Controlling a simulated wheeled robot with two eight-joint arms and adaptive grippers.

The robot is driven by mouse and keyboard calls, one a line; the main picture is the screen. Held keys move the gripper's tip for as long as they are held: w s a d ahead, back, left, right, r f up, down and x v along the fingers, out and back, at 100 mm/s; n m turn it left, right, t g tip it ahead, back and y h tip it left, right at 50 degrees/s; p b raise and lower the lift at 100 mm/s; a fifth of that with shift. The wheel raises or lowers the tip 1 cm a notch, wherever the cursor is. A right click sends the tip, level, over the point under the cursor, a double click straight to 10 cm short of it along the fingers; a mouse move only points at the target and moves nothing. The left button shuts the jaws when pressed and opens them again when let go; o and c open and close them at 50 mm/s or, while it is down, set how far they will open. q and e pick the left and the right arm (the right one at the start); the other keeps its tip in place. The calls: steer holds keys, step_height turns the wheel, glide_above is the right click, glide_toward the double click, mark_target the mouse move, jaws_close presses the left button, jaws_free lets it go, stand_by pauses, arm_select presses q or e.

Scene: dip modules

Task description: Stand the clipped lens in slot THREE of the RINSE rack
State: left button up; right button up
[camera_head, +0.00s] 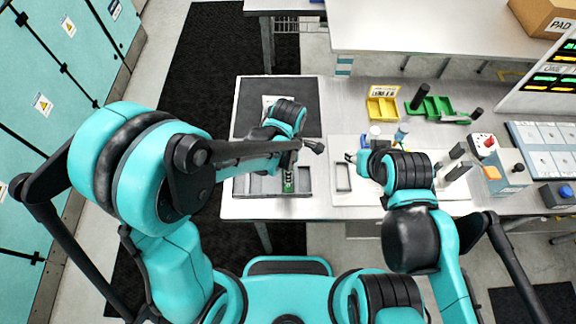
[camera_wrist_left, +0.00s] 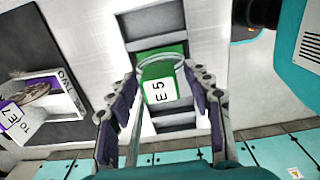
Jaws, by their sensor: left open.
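A green clip with a white label reading E5 (camera_wrist_left: 161,91) sits between the fingers of my left gripper (camera_wrist_left: 162,78) in the left wrist view. A clear rounded rim, apparently the lens, shows at its upper edge. My left gripper is open, a finger on either side of the clip. In the head view the green piece (camera_head: 289,181) shows in the grey tray (camera_head: 262,186) below my left wrist. My right gripper (camera_head: 352,158) is over the white board; its opening is too small to tell. No RINSE label is readable.
In the left wrist view a holder marked TWO (camera_wrist_left: 68,100) holds a purple clip labelled E7 (camera_wrist_left: 14,118).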

arm_select(q)
step_height(320, 180, up, 12)
steer(key=p, duration=0.2)
steer(key=s+a+r+m+t, duration=0.2)
steer(key=a+r+m+t, duration=0.1)
steer(key=a+m, duration=0.6)
steer(key=s+a+r+m+t, duration=0.3)
steer(key=a+m+t, duration=0.1)
steer(key=a+m, duration=0.4)
steer(key=shift+a+r+m, duration=0.15)
steer(key=shift+a+m, duration=0.25)
steer(key=shift+m, duration=0.2)
step_height(320, 180, down, 16)
steer(key=b, duration=1.6)
steer(key=shift+s, duration=0.1)
